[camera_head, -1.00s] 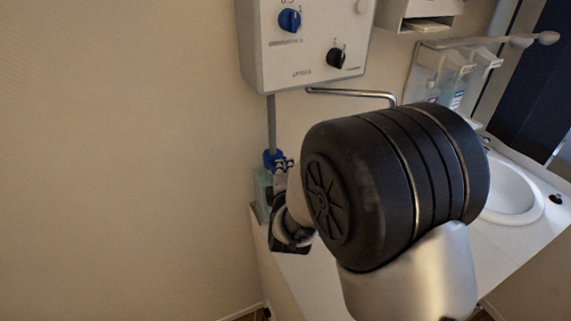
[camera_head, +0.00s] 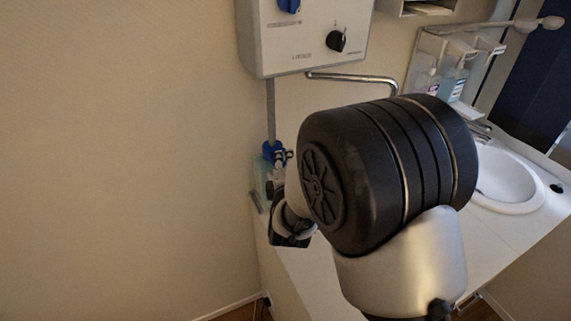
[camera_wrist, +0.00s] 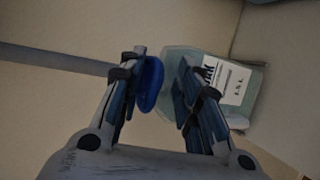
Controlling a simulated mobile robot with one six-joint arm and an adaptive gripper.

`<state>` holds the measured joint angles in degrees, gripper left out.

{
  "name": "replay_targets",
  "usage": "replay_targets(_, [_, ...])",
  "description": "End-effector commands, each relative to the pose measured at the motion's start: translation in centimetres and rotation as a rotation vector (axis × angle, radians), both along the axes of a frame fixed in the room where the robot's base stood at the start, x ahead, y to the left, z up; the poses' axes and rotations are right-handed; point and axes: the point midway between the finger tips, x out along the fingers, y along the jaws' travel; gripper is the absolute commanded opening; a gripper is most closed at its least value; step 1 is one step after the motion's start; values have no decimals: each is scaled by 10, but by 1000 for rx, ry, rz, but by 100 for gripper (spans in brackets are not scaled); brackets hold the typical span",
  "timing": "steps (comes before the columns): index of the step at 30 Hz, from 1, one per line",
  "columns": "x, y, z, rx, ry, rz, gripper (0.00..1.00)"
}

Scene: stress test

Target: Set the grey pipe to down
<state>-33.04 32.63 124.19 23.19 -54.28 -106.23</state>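The grey pipe (camera_head: 271,112) hangs straight down from the white wall box in the head view, with a blue end piece (camera_head: 271,150) at its bottom. In the wrist view the grey pipe (camera_wrist: 55,60) comes in from the left, and its blue end (camera_wrist: 150,84) shows beside the left finger. My gripper (camera_head: 284,158) is at the blue end, largely hidden by my arm. In the wrist view my gripper (camera_wrist: 163,62) has its fingers apart, with a gap between the blue end and the right finger. Whether the left finger touches the blue end is unclear.
A pale green, see-through container (camera_wrist: 182,60) with a white label is behind the fingers. The white wall box (camera_head: 300,40) with knobs is above. A chrome spout (camera_head: 350,78) sticks out below it. A white counter with a sink (camera_head: 510,178) is at right.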

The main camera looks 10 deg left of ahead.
Motion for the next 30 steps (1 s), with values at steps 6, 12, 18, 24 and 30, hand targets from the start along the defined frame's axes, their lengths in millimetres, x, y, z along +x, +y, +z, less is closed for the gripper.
replay_targets(6, [0,0,0,0,0,0,29])
replay_targets(12, [-15,-3,5,0,-1,1,29])
replay_targets(18, [-55,-12,16,1,-2,3,29])
replay_targets(24, [-92,-22,25,1,-3,2,29])
replay_targets(30, [-111,-27,30,1,-3,1,29])
